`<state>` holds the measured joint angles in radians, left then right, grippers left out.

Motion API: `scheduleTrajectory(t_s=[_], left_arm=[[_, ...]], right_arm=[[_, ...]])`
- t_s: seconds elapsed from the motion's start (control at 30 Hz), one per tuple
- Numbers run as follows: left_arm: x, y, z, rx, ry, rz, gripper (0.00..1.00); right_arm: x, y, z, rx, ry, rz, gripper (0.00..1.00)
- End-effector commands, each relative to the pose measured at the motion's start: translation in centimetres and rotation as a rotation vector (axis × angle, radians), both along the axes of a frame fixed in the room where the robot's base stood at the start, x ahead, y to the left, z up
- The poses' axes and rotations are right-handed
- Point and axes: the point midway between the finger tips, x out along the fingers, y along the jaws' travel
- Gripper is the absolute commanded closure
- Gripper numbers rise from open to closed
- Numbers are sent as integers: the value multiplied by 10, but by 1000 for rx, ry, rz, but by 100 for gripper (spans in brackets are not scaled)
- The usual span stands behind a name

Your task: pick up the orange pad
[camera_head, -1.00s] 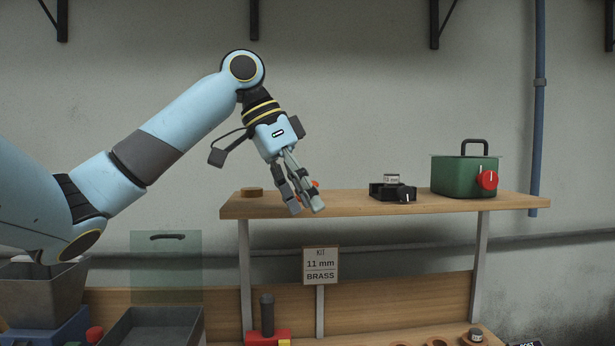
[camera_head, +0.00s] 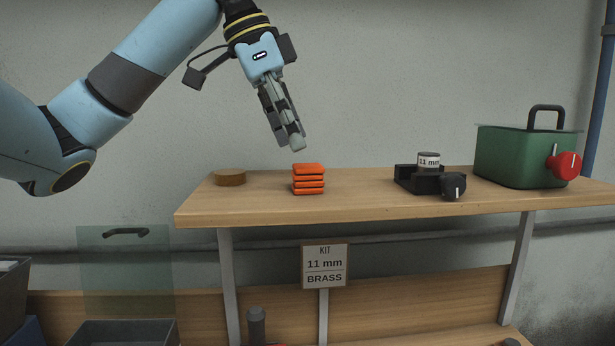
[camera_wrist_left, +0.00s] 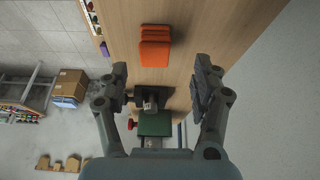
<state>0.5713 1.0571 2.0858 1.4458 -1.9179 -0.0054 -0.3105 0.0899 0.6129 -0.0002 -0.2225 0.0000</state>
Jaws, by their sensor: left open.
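Several orange pads (camera_head: 308,179) lie stacked on the wooden shelf, left of its middle. In the left wrist view the orange pads (camera_wrist_left: 155,52) show at the top centre, with the edges of some set off from one another. My left gripper (camera_head: 292,138) hangs in the air a little above and left of the stack, apart from it. In the left wrist view its two fingers (camera_wrist_left: 160,85) are spread wide with nothing between them, and the pads lie beyond the fingertips. My right gripper is not in view.
A round wooden disc (camera_head: 230,178) lies left of the pads. A black fixture (camera_head: 420,180) with an "11 mm" cylinder (camera_head: 429,160) and a green box (camera_head: 518,158) with a red knob stand to the right. A sign (camera_head: 324,265) hangs below the shelf.

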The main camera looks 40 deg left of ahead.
Motion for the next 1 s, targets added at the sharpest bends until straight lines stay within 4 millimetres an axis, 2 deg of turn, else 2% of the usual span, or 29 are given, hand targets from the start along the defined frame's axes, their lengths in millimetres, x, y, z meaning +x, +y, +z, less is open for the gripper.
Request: scheduleTrajectory(t_s=[0.4,0.67,0.77,1.0], left_arm=[[9,-17,-48,-3,1,0,35],[10,-17,-52,0,-1,0,35],[10,-17,-52,0,-1,0,45],[10,-17,-52,0,-1,0,76]], right_arm=[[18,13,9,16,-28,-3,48],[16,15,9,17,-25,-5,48],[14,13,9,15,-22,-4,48],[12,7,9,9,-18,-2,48]])
